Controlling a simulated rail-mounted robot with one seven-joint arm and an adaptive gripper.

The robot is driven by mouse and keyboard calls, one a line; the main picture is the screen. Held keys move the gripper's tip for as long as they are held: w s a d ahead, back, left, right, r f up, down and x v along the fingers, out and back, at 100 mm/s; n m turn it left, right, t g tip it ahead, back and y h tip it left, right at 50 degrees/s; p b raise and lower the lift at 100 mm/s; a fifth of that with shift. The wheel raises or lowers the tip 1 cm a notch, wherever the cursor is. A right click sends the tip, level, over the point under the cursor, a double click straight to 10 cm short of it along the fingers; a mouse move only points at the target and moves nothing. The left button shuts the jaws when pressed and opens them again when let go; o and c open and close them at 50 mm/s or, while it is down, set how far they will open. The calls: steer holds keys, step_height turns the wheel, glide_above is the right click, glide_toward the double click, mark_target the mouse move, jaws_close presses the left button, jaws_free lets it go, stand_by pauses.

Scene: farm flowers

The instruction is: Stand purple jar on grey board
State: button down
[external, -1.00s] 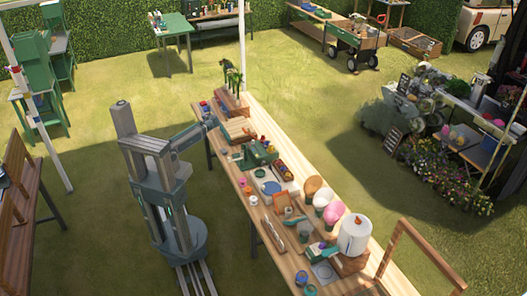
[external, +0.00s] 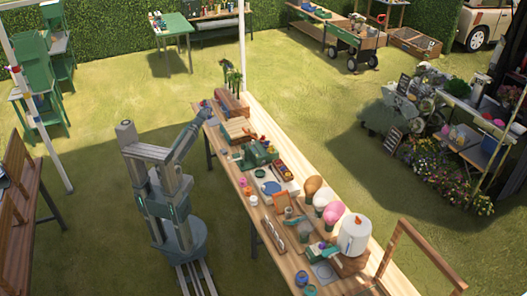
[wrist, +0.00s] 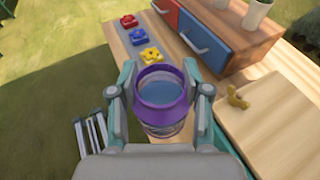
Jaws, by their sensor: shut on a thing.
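A glass jar with a purple band (wrist: 162,92) sits between the two fingers of my gripper (wrist: 159,72) in the wrist view. The fingers are shut on it from both sides, and its open mouth faces the camera. In the external view my gripper (external: 207,107) is at the far end of the long table; the jar is too small to make out there. A small grey board (external: 323,270) appears to lie towards the near end of the table, well away from my gripper.
Red, blue and yellow small pieces (wrist: 140,38) lie near the table edge beyond the jar. A wooden drawer box (wrist: 222,32) stands behind, and a wooden board (wrist: 265,120) with a yellow figure is to the right.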

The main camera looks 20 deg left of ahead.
steer(key=shift+w+a+r+p, duration=0.1)
steer(key=shift+w+r+p, duration=0.15)
steer(key=shift+w+p, duration=0.65)
steer(key=p, duration=0.3)
steer(key=w+p, duration=0.1)
steer(key=p, duration=0.1)
steer(key=shift+w+a+f+p, duration=0.1)
steer(key=shift+a+f+p, duration=0.05)
steer(key=shift+f+p, duration=0.25)
steer(key=shift+w+a+f+p, duration=0.25)
steer(key=shift+w+f+p, duration=0.5)
steer(key=shift+w+f, duration=1.2)
steer(key=shift+w+a+f+p, duration=0.25)
steer(key=shift+w+f+p, duration=0.5)
steer(key=shift+w+f, duration=1.15)
steer(key=shift+w+a+f+p, duration=0.25)
steer(key=shift+w+f+p, duration=0.5)
steer(key=shift+w+f, duration=1.2)
steer(key=shift+s+f, duration=0.5)
steer(key=shift+f, duration=0.1)
steer(key=c, duration=0.5)
jaws_free()
steer(key=shift+r, duration=0.1)
